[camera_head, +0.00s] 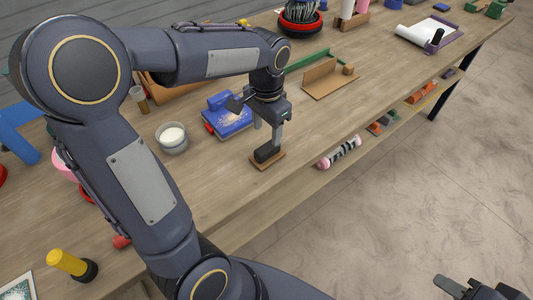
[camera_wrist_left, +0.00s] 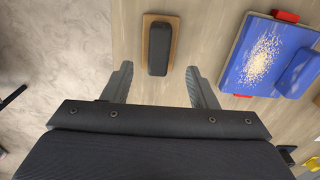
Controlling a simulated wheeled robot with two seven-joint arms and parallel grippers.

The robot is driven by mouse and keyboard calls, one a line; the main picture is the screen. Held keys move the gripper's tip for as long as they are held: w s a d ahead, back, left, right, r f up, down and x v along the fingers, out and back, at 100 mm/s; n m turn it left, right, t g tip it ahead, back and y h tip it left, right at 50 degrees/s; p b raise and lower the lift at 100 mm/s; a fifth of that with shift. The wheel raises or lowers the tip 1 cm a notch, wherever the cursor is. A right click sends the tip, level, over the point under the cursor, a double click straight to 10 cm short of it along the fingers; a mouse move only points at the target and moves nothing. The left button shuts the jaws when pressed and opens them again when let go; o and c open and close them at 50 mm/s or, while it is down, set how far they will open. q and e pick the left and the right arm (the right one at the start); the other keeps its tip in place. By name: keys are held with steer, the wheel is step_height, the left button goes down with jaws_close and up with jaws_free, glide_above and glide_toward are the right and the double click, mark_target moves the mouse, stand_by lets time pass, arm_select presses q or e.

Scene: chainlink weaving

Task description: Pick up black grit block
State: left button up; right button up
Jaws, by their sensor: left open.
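The black grit block (camera_head: 265,153) lies on a small brown board (camera_head: 274,163) near the table's front edge. In the left wrist view the block (camera_wrist_left: 159,48) is a dark, rounded bar on its board (camera_wrist_left: 148,28), just beyond the fingertips and roughly centred between them. My left gripper (camera_head: 268,137) points down over the block. In the left wrist view its fingers (camera_wrist_left: 160,76) are spread apart with nothing between them. My right gripper (camera_head: 478,289) is partly in view at the bottom right, far from the block; its opening is unclear.
A blue pad with pale grains (camera_wrist_left: 265,55) lies beside the block. A round tin (camera_head: 172,138) stands to the left. A wooden holder (camera_head: 325,80) is behind, to the right. A pink-ended roll (camera_head: 340,152) lies on the lower shelf. The tabletop just left of the block is clear.

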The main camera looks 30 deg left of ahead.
mark_target(268, 146)
arm_select(q)
step_height(268, 146, down, 8)
steer(key=shift+d+r, duration=0.1)
steer(key=shift+r, duration=0.05)
steer(key=c, duration=0.6)
steer(key=shift+r, duration=0.1)
steer(key=shift+w+r, duration=0.1)
steer(key=shift+r, duration=0.45)
steer(key=shift+d+r, duration=0.2)
steer(key=shift+r, duration=1)
steer(key=d+r, duration=0.3)
steer(key=d, duration=0.1)
steer(key=d+r, duration=0.3)
steer(key=d, duration=0.2)
steer(key=d+r, duration=0.3)
steer(key=d, duration=0.1)
steer(key=shift+w+d+r+b, duration=0.2)
steer(key=shift+w+d+b, duration=0.1)
steer(key=shift+w, duration=0.1)
